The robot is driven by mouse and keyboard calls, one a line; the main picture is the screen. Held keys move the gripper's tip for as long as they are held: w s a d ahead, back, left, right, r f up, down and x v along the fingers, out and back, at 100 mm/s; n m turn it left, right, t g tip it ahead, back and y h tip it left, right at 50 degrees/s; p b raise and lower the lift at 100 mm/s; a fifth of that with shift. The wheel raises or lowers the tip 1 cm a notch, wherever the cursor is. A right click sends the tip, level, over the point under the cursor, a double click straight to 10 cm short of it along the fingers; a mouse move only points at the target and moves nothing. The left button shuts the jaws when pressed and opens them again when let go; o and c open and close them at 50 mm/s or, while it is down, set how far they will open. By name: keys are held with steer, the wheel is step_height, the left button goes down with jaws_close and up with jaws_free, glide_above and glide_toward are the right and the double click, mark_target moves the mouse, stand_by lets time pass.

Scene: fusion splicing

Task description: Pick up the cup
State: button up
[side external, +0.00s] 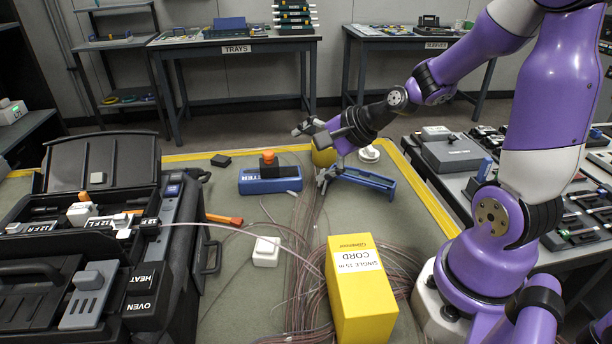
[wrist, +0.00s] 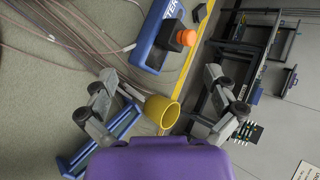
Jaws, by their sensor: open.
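The yellow cup (wrist: 162,111) shows in the wrist view between my two fingers, with clear space on both sides. In the side view the cup (side external: 324,157) stands on the mat near the back yellow edge, partly hidden by my gripper (side external: 309,154). My gripper is open and empty, with its fingers spread; it also shows in the wrist view (wrist: 162,77). How far the fingers are from the cup along the viewing direction is hard to tell.
A blue stand (side external: 375,180) lies close under my gripper. A blue block with an orange knob (side external: 268,158) is to its left. A white round item (side external: 369,153) is right of the cup. Loose cables and a yellow cord box (side external: 361,300) fill the front.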

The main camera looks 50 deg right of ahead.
steer(key=d+f+m+t+h, duration=0.25)
steer(key=d+m, duration=0.45)
steer(key=m, duration=0.4)
steer(key=m+h, duration=0.3)
steer(key=m, duration=0.6)
glide_toward(324, 152)
steer(key=w+d, duration=0.1)
steer(key=w+d+f+t, duration=0.1)
steer(key=d, duration=0.1)
steer(key=shift+w, duration=0.2)
steer(key=shift+m, duration=0.3)
steer(key=x, duration=0.7)
steer(key=shift+w+d, duration=0.15)
steer(key=c, duration=1.2)
